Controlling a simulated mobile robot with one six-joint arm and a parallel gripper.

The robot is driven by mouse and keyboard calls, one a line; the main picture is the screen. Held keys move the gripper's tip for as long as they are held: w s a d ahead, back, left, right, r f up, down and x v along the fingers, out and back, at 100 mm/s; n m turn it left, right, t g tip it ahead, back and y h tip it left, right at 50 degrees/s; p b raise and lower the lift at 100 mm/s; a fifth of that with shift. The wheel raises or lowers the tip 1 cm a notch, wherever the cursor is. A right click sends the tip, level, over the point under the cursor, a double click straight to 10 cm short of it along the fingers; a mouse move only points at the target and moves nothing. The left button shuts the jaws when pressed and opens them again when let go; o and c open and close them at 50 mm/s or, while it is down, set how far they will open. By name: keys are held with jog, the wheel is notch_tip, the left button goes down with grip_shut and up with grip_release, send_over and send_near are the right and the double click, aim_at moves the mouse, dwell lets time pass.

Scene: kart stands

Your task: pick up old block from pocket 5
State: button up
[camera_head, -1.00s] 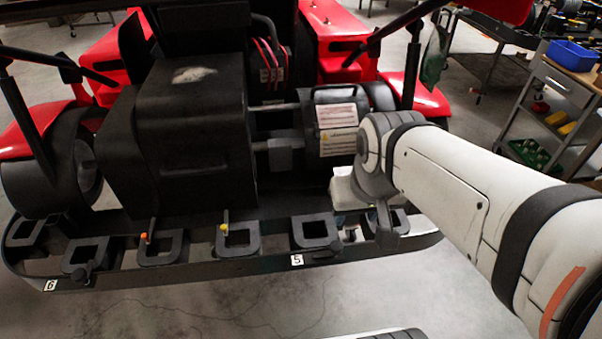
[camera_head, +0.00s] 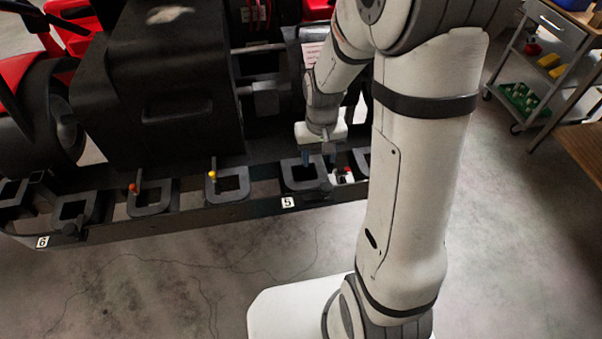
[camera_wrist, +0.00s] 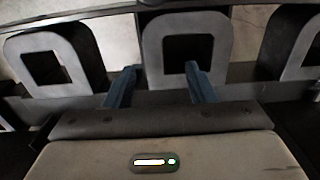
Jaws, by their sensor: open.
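The label 5 (camera_head: 288,202) is on the front edge of the black kart rail. Just above it is a dark square-framed pocket (camera_head: 290,180), with an opening that looks dark. I cannot make out an old block in it. My gripper (camera_head: 320,158) is over the right back part of this pocket, fingers pointing down. In the wrist view the two blue fingers of my gripper (camera_wrist: 161,70) are apart with nothing seen between them. A grey square frame with a dark opening (camera_wrist: 155,45) lies just beyond the fingertips, mostly toward the right finger.
More square frames line the rail. A small red and white item (camera_head: 346,174) sits right of the pocket. The black kart body (camera_head: 170,90) rises behind. A tool cart (camera_head: 545,70) stands far right.

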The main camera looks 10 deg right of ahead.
aim_at(321, 168)
jog(key=f, duration=0.4)
jog(key=d+f, duration=0.1)
jog(key=f, duration=0.1)
jog(key=shift+w+f+p, duration=0.1)
jog(key=shift+f+p, duration=0.25)
jog(key=shift+p, duration=0.05)
grip_shut()
dwell(1.1)
